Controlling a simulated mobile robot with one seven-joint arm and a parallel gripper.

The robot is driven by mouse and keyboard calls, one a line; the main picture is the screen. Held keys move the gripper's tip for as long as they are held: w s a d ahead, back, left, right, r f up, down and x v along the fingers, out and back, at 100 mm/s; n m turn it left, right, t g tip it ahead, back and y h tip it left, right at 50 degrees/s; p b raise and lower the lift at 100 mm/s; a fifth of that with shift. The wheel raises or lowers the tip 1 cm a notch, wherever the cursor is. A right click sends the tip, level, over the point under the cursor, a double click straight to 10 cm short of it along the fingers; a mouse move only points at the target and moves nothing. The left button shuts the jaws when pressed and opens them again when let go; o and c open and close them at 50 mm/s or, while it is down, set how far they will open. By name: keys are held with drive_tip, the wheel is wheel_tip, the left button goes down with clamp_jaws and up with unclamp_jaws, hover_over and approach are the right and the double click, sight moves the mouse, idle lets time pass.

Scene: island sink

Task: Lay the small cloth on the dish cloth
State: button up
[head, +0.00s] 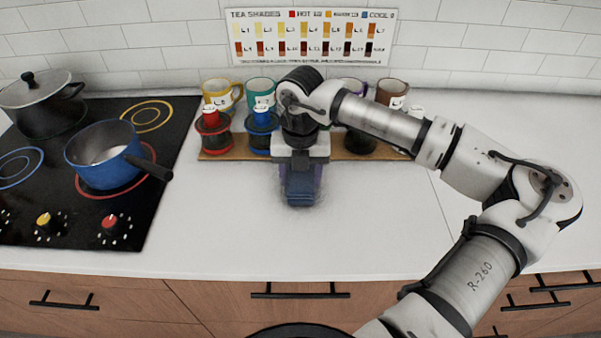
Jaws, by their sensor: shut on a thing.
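My gripper (301,163) points down over the white counter, in front of the wooden rack. It is shut on a dark blue, cloth-like thing (300,189), which I take to be the small cloth. The cloth hangs below the white gripper body, and its lower edge is near the counter; I cannot tell whether it touches. The fingertips are hard to make out against it. I cannot make out a separate dish cloth in this view.
A wooden rack (225,155) with several mugs and coloured holders stands behind my gripper. A black cooktop (120,225) with a blue saucepan (97,165) and a lidded pot (45,108) is at the left. The front counter (290,245) is clear.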

drive_tip(key=shift+f, duration=0.2)
drive_tip(key=o, duration=1.1)
drive_tip(key=shift+c, duration=0.2)
drive_tip(key=shift+r+p, duration=0.3)
